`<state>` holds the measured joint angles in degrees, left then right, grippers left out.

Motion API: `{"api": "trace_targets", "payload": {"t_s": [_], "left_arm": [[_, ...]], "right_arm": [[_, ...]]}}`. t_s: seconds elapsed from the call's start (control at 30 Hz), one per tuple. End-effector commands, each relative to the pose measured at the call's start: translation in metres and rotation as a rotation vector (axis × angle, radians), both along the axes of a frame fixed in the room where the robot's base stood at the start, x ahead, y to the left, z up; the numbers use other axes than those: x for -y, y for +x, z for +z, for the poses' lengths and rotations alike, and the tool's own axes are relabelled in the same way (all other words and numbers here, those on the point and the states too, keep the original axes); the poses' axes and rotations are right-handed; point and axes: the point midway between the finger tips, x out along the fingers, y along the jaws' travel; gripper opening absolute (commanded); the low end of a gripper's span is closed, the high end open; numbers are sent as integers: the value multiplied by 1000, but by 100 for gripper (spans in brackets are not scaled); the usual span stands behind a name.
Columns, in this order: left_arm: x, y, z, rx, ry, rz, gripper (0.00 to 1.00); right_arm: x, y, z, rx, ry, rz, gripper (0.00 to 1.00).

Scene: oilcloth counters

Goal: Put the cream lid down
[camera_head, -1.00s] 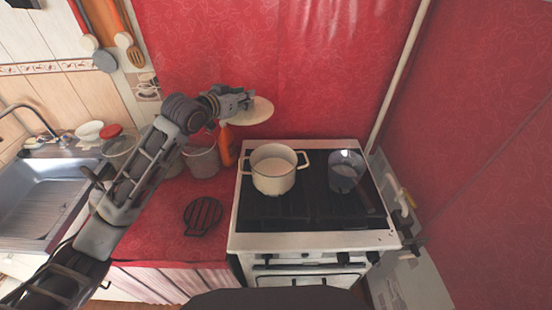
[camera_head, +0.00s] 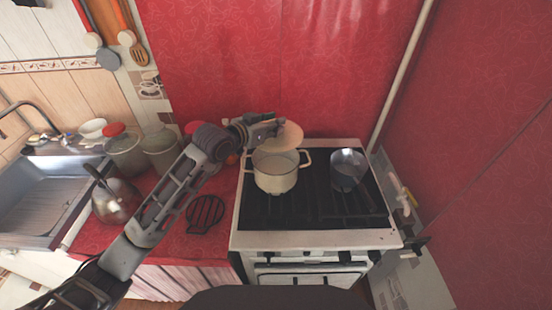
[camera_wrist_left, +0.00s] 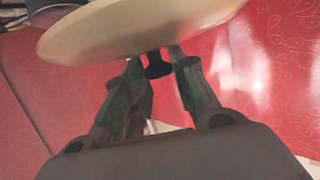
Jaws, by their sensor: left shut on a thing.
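The cream lid (camera_head: 289,136) is held by my left gripper (camera_head: 270,128), above and behind the cream pot (camera_head: 275,178) on the stove. In the left wrist view the lid (camera_wrist_left: 130,32) spans the top of the picture, and its dark knob (camera_wrist_left: 157,66) sits between the fingers of my left gripper (camera_wrist_left: 155,78). The gripper is shut on that knob. The lid is apart from the pot and looks tilted. The pot is uncovered, with two side handles. My right gripper is not in view.
A sink (camera_head: 45,196) is at far left.

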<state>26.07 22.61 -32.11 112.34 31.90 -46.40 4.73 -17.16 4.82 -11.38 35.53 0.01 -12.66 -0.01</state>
Motion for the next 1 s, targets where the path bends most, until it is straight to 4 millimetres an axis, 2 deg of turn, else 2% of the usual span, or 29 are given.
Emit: {"api": "trace_targets", "payload": {"t_s": [0.23,0.63,1.0], "left_arm": [[0,0,-10,-3,0,2,2],[0,0,-58,-1,1,1,2],[0,0,-62,1,1,1,2]], "right_arm": [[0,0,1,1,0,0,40],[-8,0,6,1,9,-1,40],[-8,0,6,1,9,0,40]]}}
